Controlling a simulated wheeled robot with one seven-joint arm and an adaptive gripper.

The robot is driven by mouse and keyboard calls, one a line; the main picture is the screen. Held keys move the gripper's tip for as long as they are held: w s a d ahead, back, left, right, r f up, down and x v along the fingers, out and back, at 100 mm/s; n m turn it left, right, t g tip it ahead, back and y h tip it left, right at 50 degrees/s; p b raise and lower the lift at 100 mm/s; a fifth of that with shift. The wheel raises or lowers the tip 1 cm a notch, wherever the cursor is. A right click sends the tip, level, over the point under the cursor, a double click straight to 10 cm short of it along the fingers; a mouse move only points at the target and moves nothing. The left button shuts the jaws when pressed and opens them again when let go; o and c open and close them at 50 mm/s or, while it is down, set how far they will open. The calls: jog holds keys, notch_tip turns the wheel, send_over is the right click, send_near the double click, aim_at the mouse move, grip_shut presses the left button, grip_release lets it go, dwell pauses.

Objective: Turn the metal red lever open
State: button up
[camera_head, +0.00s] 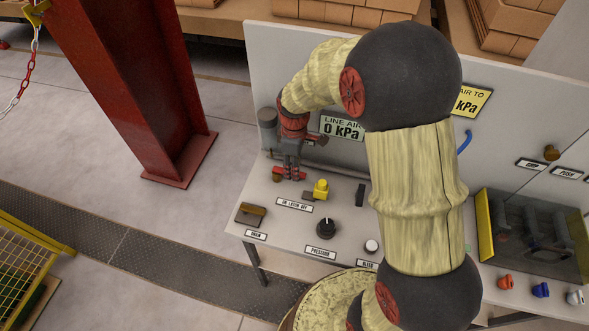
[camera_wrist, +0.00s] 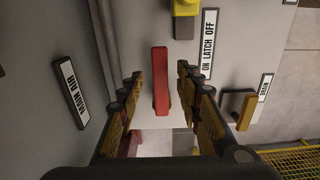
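The red lever (camera_wrist: 161,80) is a long bar that shows in the wrist view, running up and down the picture. My gripper (camera_wrist: 158,88) is open, with one finger on each side of the lever and a visible gap to both. In the head view my gripper (camera_head: 290,163) points down at the back left of the grey panel table. The MAIN AIR label (camera_wrist: 70,92) lies left of the lever in the wrist view.
A yellow switch (camera_head: 320,188) stands close to my gripper. A brass drain handle (camera_head: 251,211), a black pressure knob (camera_head: 326,229) and a white bleed button (camera_head: 371,246) are nearer the front. An upright back panel (camera_head: 292,62) with a 0 kPa sign (camera_head: 342,128) rises behind.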

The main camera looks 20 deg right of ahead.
jog(key=shift+f, duration=0.55)
grip_shut()
dwell(0.6)
